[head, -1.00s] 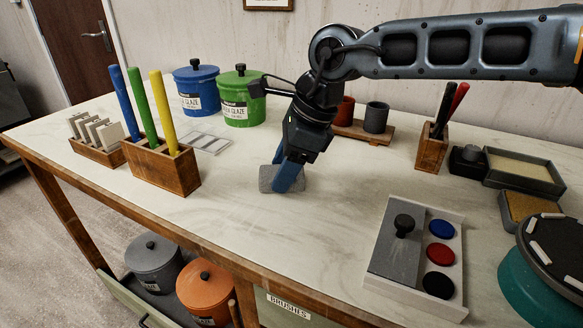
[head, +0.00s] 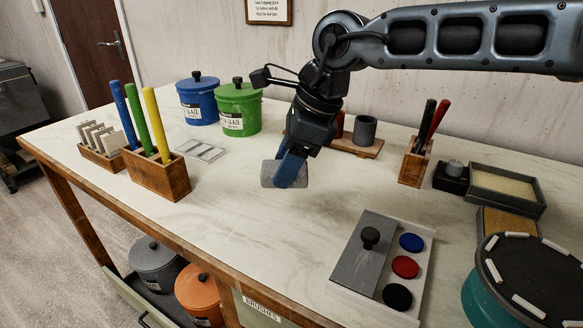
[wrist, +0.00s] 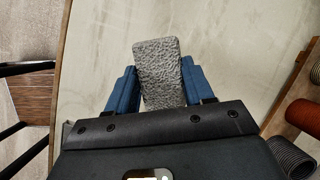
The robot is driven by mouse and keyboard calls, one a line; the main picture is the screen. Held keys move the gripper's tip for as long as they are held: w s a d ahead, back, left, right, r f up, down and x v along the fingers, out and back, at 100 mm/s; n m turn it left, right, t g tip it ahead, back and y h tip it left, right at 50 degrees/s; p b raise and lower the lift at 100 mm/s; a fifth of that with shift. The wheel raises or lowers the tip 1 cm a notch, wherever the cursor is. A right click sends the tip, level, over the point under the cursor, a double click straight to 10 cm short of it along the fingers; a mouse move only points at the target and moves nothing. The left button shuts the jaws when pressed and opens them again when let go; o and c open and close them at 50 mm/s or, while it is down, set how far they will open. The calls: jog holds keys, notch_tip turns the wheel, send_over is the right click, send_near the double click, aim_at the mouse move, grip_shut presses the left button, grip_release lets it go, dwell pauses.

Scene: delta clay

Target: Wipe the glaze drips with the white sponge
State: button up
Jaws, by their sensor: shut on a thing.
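My gripper (head: 288,170) is shut on a grey, speckled sponge (head: 270,174) over the middle of the table. The wrist view shows the sponge (wrist: 158,72) between the two blue fingers, sticking out past their tips. In the head view the sponge is tilted, and it looks slightly above the tabletop (head: 250,215); I cannot tell the gap for sure. I see no white sponge. No clear glaze drips show on the pale tabletop, only faint marbling; the spot behind the sponge is hidden.
Left stand a wooden brush block (head: 160,178) and a tile rack (head: 102,152). Behind are blue (head: 198,100) and green (head: 238,110) glaze pots. Right are a lidded tray (head: 365,262), a tool holder (head: 414,163) and a turntable (head: 525,275). The front-middle tabletop is clear.

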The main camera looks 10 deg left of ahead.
jog(key=shift+r+p, duration=0.7)
jog(key=shift+r, duration=1)
